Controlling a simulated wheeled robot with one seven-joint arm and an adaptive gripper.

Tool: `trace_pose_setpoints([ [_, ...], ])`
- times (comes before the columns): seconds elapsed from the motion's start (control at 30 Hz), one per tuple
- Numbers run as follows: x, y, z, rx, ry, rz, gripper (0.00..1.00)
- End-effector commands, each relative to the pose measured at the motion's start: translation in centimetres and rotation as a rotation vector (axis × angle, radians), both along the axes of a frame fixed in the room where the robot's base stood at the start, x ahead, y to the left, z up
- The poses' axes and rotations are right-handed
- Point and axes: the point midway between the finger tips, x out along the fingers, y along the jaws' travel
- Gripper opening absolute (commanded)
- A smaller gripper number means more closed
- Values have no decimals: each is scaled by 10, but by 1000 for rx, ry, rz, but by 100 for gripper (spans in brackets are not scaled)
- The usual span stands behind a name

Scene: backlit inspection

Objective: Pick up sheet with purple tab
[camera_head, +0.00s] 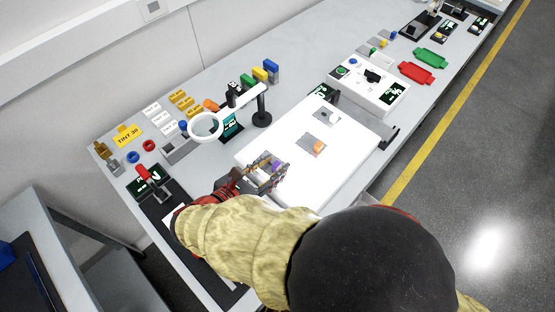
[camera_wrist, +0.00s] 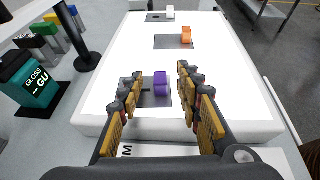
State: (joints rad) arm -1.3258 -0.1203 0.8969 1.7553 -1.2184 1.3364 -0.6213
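A grey sheet (camera_wrist: 147,101) with a purple tab (camera_wrist: 160,85) lies on the near part of the white light panel (camera_wrist: 118,70). In the wrist view the purple tab stands up between the two fingers of my gripper (camera_wrist: 157,92), beyond or level with their tips. My gripper is open, and I see no contact with the tab. In the head view my gripper (camera_head: 268,176) is over the near left corner of the panel, and the purple tab (camera_head: 277,167) shows partly behind the fingers.
A grey sheet with an orange tab (camera_wrist: 186,35) and one with a white tab (camera_wrist: 170,13) lie farther along the panel. A ring magnifier on a black stand (camera_head: 262,118) and a teal gloss meter (camera_wrist: 28,80) stand left of the panel. A control box (camera_head: 368,85) is behind.

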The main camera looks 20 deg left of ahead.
Motion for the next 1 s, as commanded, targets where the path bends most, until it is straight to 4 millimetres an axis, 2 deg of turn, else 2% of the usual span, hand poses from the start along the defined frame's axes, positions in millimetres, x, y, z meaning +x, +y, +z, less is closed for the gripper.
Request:
trace_pose_setpoints([
  [0.1, 0, 0, 1, 1, 0, 0, 35],
  [0.7, 0, 0, 1, 0, 0, -1, 1],
  [1.0, 0, 0, 1, 0, 0, -1, 0],
])
